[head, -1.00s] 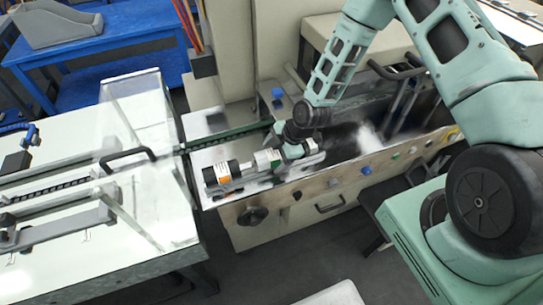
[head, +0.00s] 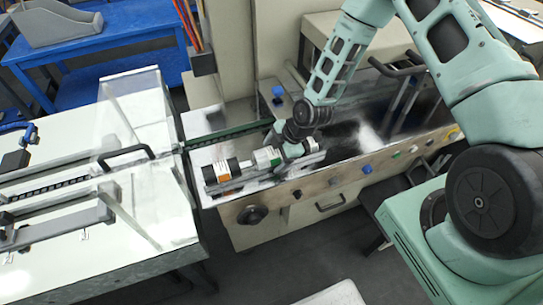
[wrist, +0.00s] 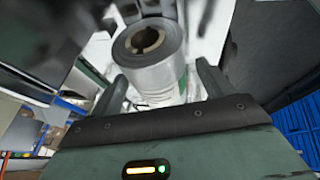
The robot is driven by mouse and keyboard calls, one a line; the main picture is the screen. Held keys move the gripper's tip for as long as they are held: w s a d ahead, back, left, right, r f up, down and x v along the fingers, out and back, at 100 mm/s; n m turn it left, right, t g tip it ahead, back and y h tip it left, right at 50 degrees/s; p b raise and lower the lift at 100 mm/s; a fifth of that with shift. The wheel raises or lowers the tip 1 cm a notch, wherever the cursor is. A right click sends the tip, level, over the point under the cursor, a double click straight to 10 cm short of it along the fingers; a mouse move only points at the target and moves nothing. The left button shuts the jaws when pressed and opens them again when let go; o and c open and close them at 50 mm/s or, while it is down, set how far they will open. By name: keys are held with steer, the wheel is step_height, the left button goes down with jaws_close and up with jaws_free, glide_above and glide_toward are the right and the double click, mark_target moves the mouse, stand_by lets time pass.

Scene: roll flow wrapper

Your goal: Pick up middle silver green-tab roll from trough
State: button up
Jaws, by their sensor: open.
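The silver roll with a green tab (head: 266,157) lies in the trough (head: 240,184) on the machine's deck, in the head view. In the wrist view a silver roll (wrist: 150,52) shows its round end and hollow core, with a green mark low on its right side. My gripper (wrist: 163,82) is open, with one finger on each side of this roll; I cannot tell whether either finger touches it. In the head view my gripper (head: 291,150) is over the right part of the trough and hides what is under it. Another roll with an orange label (head: 221,171) lies at the trough's left end.
A front panel with knobs and buttons (head: 367,169) runs below the trough. A clear cover with a black handle (head: 126,154) stands at the left. A blue table (head: 125,45) is behind. The machine's tall beige housing (head: 235,50) rises close behind the trough.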

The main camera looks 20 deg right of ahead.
steer(key=c, duration=1.3)
steer(key=shift+r, duration=0.1)
